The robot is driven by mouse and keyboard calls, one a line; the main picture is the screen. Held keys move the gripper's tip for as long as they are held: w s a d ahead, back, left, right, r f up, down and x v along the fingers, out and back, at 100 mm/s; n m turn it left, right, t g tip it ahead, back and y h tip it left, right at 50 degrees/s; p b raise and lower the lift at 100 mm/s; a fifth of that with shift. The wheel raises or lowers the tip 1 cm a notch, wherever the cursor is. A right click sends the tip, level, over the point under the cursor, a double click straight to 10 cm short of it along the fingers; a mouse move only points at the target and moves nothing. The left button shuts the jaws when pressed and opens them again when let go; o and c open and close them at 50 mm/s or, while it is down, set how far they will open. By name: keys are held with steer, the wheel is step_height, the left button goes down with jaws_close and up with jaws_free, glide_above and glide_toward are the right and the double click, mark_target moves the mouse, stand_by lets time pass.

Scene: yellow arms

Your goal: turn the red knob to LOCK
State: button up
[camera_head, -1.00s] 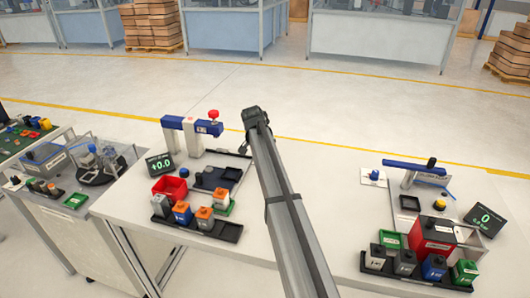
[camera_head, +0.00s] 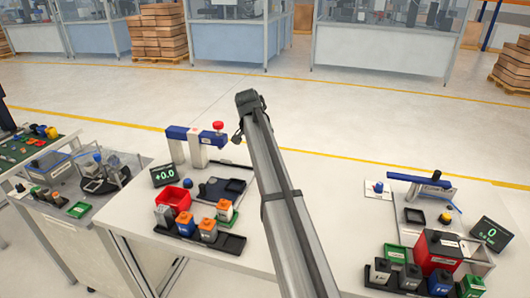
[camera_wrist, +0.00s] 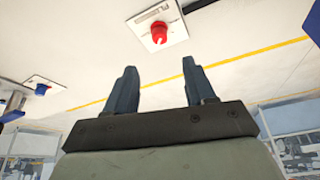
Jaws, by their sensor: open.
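The red knob (camera_wrist: 160,32) shows in the wrist view on a white plate (camera_wrist: 158,22) with dark lettering, too blurred to read. My gripper (camera_wrist: 160,66) is open, its two dark fingers apart with nothing between them. The knob appears beyond the fingertips, roughly in line with the gap, and not touching them. I cannot make out this plate in the head view, where my arm covers the middle of the table. A red cap (camera_head: 218,125) on a blue-and-white stand there seems to be a different thing.
A blue knob (camera_head: 378,187) on a white plate sits right of my arm; one also shows in the wrist view (camera_wrist: 41,88). A blue-topped stand (camera_head: 422,181) and a red box (camera_head: 436,250) are farther right. Several small bins and a red tray (camera_head: 173,198) stand left.

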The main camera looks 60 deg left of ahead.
steer(key=shift+v, duration=0.85)
